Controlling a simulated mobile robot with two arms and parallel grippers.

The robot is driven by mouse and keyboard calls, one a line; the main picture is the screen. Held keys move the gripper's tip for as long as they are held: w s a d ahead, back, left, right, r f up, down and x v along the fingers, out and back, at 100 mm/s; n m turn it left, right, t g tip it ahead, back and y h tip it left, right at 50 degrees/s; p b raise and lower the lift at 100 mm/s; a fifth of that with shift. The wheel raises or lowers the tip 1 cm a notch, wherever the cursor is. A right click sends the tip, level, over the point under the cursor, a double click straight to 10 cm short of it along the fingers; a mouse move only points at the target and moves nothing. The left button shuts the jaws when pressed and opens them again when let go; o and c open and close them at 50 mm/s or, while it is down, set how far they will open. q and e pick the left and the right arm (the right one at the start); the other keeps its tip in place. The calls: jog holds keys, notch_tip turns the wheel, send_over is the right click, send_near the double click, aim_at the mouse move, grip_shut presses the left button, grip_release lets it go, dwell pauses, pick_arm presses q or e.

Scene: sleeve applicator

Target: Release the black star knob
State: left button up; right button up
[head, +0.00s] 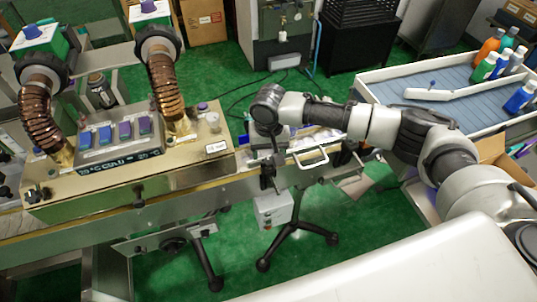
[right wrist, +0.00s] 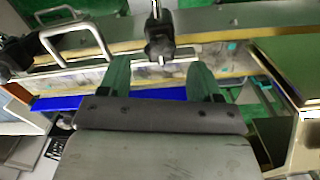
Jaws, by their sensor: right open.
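A black knob on a clamp (right wrist: 160,42) shows in the right wrist view, on the rail just beyond my right gripper's fingertips and roughly between them. In the head view a black knob-like part (head: 268,181) sits at the rail's front side, below my right gripper (head: 265,150). My right gripper's green fingers (right wrist: 160,76) are apart in the right wrist view, with a gap between them and nothing held. Whether a finger touches the knob cannot be told. The knob's star shape is not clear. My left gripper is not in view.
A brass-coloured machine (head: 120,178) with two ribbed hoses stands left of the gripper. A white handle (head: 312,158) is close on its right. A grey box on a tripod (head: 275,209) is below. A blue conveyor (head: 445,92) with bottles is at upper right.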

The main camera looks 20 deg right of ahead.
aim_at(269, 160)
notch_tip(269, 160, down, 4)
jog(key=shift+w+r, duration=0.1)
jog(key=shift+r, duration=0.1)
jog(key=shift+f, duration=0.1)
jog(key=shift+c, duration=0.8)
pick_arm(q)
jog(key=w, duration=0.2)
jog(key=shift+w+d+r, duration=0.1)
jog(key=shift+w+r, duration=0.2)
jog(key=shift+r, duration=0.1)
pick_arm(e)
jog(key=c, duration=0.8)
